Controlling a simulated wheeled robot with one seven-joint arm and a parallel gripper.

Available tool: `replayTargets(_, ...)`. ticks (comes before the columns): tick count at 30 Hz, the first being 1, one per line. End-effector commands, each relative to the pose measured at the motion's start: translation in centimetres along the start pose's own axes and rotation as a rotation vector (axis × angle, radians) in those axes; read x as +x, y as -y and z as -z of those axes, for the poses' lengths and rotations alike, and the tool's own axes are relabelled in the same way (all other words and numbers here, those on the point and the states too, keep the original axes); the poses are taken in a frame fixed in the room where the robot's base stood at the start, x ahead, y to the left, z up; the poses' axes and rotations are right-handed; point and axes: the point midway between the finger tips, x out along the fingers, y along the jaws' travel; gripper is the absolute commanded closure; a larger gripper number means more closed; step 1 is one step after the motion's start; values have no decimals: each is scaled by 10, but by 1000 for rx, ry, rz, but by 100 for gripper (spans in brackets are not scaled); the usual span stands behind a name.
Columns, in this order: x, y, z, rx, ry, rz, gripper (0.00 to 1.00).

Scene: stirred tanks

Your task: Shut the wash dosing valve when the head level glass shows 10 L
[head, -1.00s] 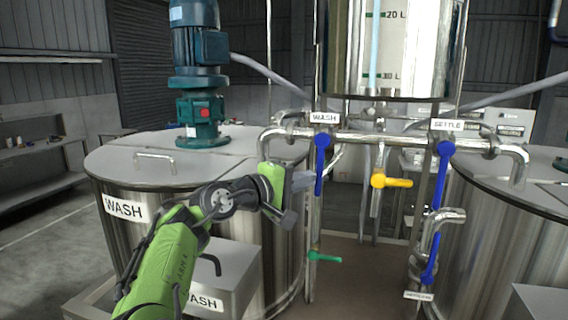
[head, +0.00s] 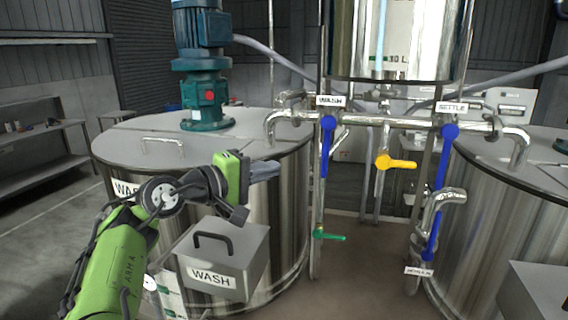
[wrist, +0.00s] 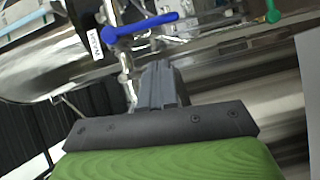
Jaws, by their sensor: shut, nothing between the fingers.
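The wash dosing valve has a blue handle (head: 325,150) hanging straight down under the WASH label (head: 331,100) on the cross pipe. The head level glass (head: 382,40) is a vertical tube with pale blue in it on the steel head tank (head: 345,45). In the wrist view the closed fingers (wrist: 162,85) point toward a blue handle (wrist: 142,27), with a gap.
A second blue handle (head: 445,155) hangs under the SETTLE label (head: 451,107). A yellow handle (head: 396,163) lies level between them, and a green handle (head: 329,236) is low down. The wash tank (head: 120,150) and a grey WASH box (head: 245,262) stand at left.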

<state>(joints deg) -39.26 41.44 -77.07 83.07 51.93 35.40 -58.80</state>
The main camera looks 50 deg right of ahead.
Motion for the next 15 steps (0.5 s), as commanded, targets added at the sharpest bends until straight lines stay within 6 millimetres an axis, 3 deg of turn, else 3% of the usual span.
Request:
replayTargets(3,-15,1,1,-2,-4,-1,100)
replayTargets(6,-17,0,4,-15,-6,-7,100)
replayTargets(11,-18,-3,6,-49,-3,-29,100)
replayTargets(15,-5,-3,5,-53,1,-33,100)
